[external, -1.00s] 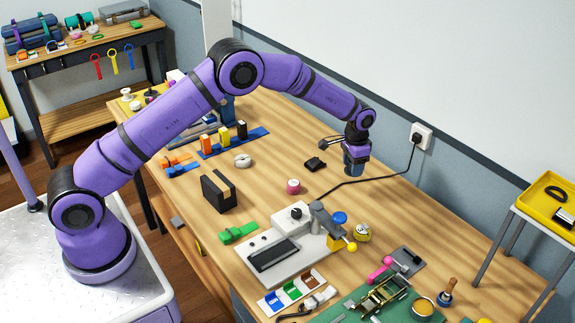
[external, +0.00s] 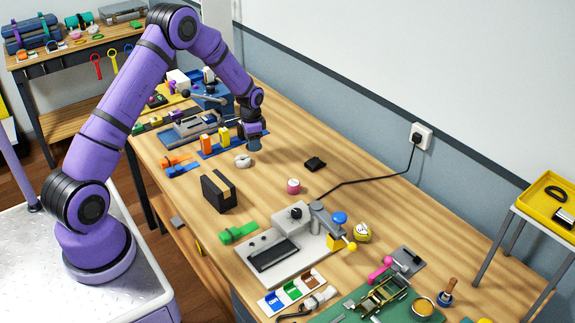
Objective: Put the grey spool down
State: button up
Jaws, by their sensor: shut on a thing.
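My gripper (external: 253,135) points down above the table, at the right end of the blue rail. It is shut on a small blue-grey round thing, which looks like the grey spool (external: 254,146). My fingers hide its upper part, and I cannot tell whether its underside touches the table. A pale, whitish-grey coil (external: 243,161) lies on the wood just below and left of it in the picture.
The blue rail (external: 218,149) carries orange and yellow blocks. A black block (external: 217,193) stands nearer the front. A pink spool (external: 293,186) and a small black item (external: 315,163) lie to the right. Bare wood lies between them and my gripper.

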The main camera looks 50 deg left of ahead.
jog(key=shift+s+a, duration=0.1)
jog(key=shift+a, duration=0.3)
send_over(281, 139)
jog(key=shift+f, duration=2.55)
jog(key=shift+f, duration=0.15)
jog(key=o, duration=0.9)
notch_tip(281, 139, up, 12)
jog(key=shift+r, duration=0.2)
